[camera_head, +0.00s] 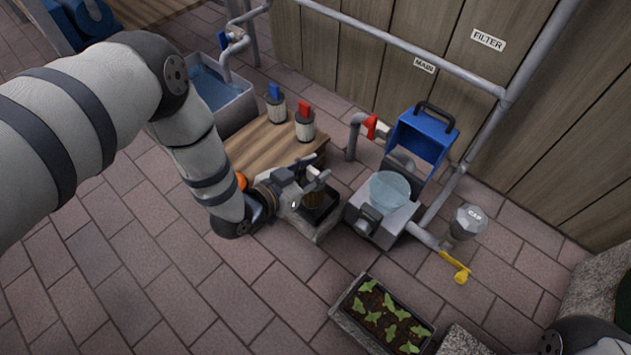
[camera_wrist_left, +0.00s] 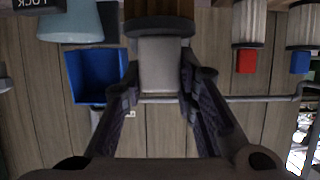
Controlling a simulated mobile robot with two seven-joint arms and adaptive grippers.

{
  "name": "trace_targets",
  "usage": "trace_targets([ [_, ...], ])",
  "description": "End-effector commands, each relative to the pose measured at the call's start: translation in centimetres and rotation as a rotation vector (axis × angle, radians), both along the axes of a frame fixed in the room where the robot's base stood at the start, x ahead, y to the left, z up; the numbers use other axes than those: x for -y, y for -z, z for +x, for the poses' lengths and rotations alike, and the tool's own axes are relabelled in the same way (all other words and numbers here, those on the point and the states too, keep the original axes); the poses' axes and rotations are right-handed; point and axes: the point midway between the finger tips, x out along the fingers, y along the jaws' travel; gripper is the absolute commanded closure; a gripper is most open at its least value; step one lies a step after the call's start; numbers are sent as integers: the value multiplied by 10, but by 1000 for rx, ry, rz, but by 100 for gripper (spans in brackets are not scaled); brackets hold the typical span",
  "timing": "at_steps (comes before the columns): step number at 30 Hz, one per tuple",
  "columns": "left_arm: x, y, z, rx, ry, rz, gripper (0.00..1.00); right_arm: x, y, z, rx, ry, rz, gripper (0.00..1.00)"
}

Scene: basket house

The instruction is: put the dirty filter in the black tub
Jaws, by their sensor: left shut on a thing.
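My left gripper (camera_head: 312,184) is shut on the dirty filter (camera_head: 315,199), which has a brown body below the fingers. In the left wrist view the left gripper (camera_wrist_left: 166,95) has its fingers on either side of the filter's pale grey handle; the dark cap and brown body of the dirty filter (camera_wrist_left: 160,10) show at the top edge. The black tub (camera_head: 329,214) is on the floor beside the wooden table, directly under or around the filter in the head view. The gripper hides part of it, and I cannot tell whether the filter touches it.
Red-topped and blue-topped filters (camera_head: 304,123) (camera_head: 276,106) stand on the wooden table (camera_head: 262,143). The pump housing (camera_head: 385,222) with a clear bowl and the open blue lid (camera_head: 424,135) is right of the tub. A planter (camera_head: 382,318) is in front. Pipes run along the wall.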

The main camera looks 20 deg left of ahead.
Motion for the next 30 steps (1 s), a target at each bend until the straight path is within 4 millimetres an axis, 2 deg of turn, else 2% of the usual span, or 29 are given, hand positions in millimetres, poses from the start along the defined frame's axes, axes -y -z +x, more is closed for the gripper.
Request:
trace_targets([
  [5, -2, 14, 11, 1, 0, -1, 100, -1, 9, 0, -8, -2, 2, 46],
  [10, -4, 46, 14, -3, -1, -1, 100, -3, 23, 1, -16, -2, 6, 46],
  [21, -3, 50, 14, 1, 0, -1, 100, -3, 24, 1, -16, -3, 7, 46],
  [22, -4, 49, 14, 1, 0, -1, 67, -3, 23, 1, -16, -3, 7, 46],
  [24, -3, 49, 14, 1, 0, -1, 53, -3, 23, 1, -16, -3, 7, 46],
  [30, -4, 49, 14, 1, -1, -1, 53, -3, 23, 1, -16, -3, 7, 46],
])
